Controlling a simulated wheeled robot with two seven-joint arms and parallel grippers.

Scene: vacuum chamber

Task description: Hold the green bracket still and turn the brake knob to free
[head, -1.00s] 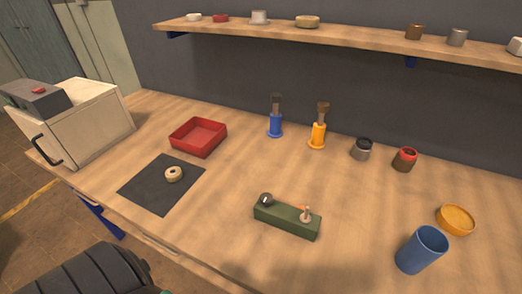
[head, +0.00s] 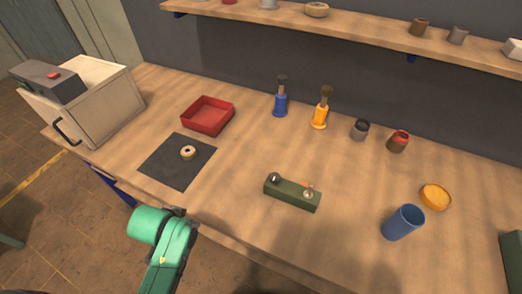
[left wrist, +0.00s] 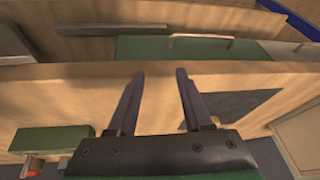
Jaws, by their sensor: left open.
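The green bracket (head: 290,197) is a long low block on the table in the middle of the head view. A dark round knob (head: 274,178) sits on its left end. A pale knob (head: 308,192) with an orange-red part beside it sits on its right end. I cannot tell from markings which is the brake knob. The left wrist view shows a green block (left wrist: 52,139), apparently the bracket, at the left. My left gripper (left wrist: 160,76) is open with nothing between its fingers, apart from the bracket. In the head view its arm is at the lower left. My right gripper is not visible.
A dark mat (head: 165,172) with a pale ring (head: 188,153) and a red tray (head: 208,116) lie left of the bracket. A blue cup (head: 403,223) and yellow dish (head: 435,197) stand to the right. Blue (head: 280,103) and orange (head: 320,115) holders stand behind. Table around the bracket is clear.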

